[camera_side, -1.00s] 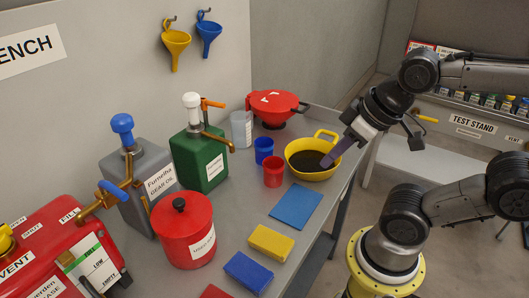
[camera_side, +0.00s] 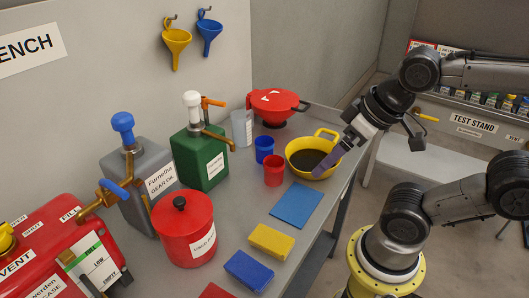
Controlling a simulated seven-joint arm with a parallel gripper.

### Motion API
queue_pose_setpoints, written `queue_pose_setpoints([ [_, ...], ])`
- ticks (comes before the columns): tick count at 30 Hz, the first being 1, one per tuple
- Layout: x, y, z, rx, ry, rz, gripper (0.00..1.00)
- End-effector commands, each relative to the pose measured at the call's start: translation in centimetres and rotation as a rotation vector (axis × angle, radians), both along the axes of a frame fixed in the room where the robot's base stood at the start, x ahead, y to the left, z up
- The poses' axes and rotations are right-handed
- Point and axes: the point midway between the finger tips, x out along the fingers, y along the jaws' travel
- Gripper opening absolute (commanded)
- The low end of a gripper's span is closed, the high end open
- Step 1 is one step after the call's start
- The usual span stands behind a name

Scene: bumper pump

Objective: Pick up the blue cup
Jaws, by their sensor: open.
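The blue cup (camera_side: 264,149) stands upright on the grey bench, behind and slightly left of a red cup (camera_side: 273,171). A yellow pan (camera_side: 313,149) with dark liquid is to its right. My gripper (camera_side: 327,166) points down and left over the yellow pan's right side, to the right of the blue cup and apart from it. Its purple fingers are open, and I see nothing between them.
A clear beaker (camera_side: 242,128) and a red lidded vessel (camera_side: 275,107) stand behind the blue cup. A green pump can (camera_side: 200,157) is to its left. A blue mat (camera_side: 296,205) and a yellow block (camera_side: 271,241) lie in front.

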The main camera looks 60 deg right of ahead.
Motion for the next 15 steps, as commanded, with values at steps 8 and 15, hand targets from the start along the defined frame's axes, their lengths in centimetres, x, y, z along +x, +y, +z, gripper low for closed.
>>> queue_pose_setpoints([
  [8, 3.6, -0.3, 5.0, 0.159, -0.021, -0.312, 1.00],
  [15, 10.8, -2.5, 8.0, 0.276, 0.038, -0.643, 1.00],
])
